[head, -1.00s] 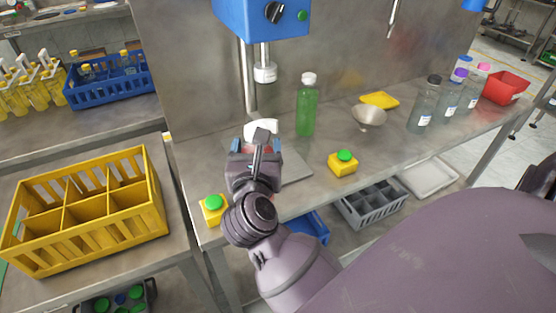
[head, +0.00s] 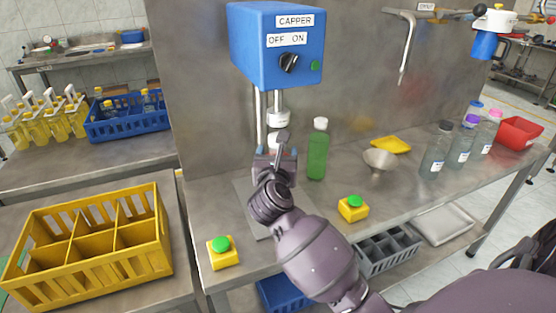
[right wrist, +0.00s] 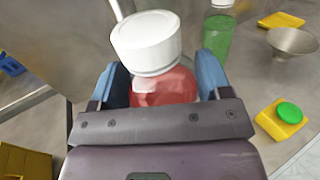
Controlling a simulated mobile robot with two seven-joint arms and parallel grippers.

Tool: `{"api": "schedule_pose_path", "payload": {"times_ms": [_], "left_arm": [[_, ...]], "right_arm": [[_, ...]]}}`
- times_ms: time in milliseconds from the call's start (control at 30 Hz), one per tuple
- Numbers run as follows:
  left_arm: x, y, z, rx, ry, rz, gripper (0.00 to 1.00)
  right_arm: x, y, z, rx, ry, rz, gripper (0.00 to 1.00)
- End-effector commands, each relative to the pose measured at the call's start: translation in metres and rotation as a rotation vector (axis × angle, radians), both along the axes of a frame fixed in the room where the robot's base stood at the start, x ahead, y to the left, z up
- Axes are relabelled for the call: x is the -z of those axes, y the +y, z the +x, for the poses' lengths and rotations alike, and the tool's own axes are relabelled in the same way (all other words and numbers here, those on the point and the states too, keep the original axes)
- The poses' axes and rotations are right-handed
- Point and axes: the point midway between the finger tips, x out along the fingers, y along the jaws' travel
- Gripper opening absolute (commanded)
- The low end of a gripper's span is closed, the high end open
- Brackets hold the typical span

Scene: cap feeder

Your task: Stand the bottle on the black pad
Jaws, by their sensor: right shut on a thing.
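My right gripper (head: 275,154) reaches in under the blue capper (head: 275,45). In the right wrist view its blue fingers (right wrist: 163,84) are shut on a bottle with red contents (right wrist: 165,90) and a white cap (right wrist: 147,40). The bottle looks close to upright; its base is hidden by the gripper. In the head view the white cap (head: 273,141) shows just below the capper's head (head: 278,115). I cannot make out the black pad; the gripper and arm cover the area below the head. A grey base plate (head: 247,205) shows beside the arm. My left gripper is out of view.
A green bottle (head: 318,150) stands close to the right of the gripper. Two yellow boxes with green buttons (head: 222,252) (head: 353,208) sit near the front edge. A metal funnel (head: 379,160) and several bottles stand farther right. A yellow crate (head: 90,240) is at left.

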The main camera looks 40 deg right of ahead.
Motion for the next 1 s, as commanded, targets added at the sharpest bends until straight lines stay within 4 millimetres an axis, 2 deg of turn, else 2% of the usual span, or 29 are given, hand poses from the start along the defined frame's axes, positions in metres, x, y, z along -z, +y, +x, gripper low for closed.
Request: {"api": "schedule_pose_path", "payload": {"times_ms": [100, 233, 367, 633, 800, 1000], "left_arm": [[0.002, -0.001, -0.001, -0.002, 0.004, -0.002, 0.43], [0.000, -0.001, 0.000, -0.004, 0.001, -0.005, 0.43], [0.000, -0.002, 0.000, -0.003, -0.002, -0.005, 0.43], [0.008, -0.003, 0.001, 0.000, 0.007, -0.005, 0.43], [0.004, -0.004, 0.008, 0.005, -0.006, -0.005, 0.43], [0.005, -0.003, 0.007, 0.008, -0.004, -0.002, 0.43]], "right_arm": [[-0.001, -0.012, 0.015, 0.000, -0.002, -0.003, 0.08], [-0.001, -0.019, 0.023, 0.000, -0.002, -0.002, 0.08], [0.002, -0.021, 0.024, 0.000, -0.002, -0.001, 0.08], [0.034, -0.020, 0.024, -0.001, 0.002, -0.002, 0.08], [0.034, -0.020, 0.024, -0.001, -0.004, 0.000, 0.08], [0.035, -0.020, 0.024, 0.000, -0.003, 0.000, 0.08]]}}
